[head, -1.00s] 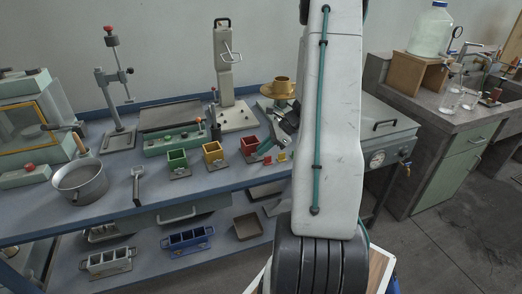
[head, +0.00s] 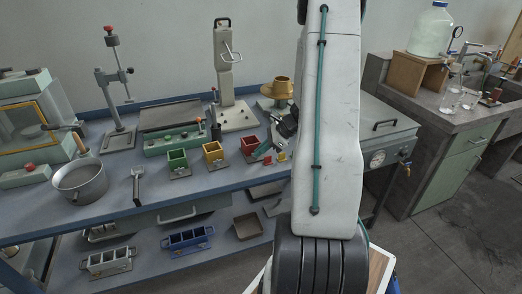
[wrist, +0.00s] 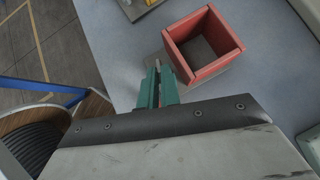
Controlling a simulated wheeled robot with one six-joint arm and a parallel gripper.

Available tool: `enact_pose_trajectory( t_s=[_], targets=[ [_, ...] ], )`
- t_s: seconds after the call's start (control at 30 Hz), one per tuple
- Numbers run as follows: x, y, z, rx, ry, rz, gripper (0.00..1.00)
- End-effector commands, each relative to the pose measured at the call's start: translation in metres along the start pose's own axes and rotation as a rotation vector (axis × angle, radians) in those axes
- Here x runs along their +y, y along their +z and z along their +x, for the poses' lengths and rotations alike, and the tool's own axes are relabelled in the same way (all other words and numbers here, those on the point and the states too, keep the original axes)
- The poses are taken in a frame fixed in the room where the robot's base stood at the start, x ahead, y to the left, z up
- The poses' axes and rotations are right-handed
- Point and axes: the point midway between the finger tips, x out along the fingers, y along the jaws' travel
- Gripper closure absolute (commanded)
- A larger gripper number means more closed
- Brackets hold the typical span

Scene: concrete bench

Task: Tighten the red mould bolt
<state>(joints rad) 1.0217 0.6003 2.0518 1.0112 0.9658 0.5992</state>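The red mould (head: 250,144) is an open square box on a grey base plate, right of the yellow mould on the bench. It also shows in the wrist view (wrist: 215,63), at the upper right. My gripper (head: 264,149) has teal fingers and is at the mould's right side, low near its base. In the wrist view the two fingertips (wrist: 160,72) point at the mould's corner and base plate, with a narrow gap between them. The bolt cannot be made out clearly; the fingers hide that spot, and whether they grip it cannot be told.
A yellow mould (head: 213,153) and a green mould (head: 177,160) stand to the left. Small red and yellow blocks (head: 282,157) lie close to my gripper. A brass-coloured pan (head: 278,90) stands behind.

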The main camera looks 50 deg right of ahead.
Motion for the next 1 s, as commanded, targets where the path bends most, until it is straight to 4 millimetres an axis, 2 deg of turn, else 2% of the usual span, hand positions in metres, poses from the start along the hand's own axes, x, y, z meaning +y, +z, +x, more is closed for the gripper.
enact_pose_trajectory(
  t_s=[1.0],
  targets=[
    [0.016, 0.006, 0.006, 0.001, -0.63, 0.633, 1.0]
  ],
)
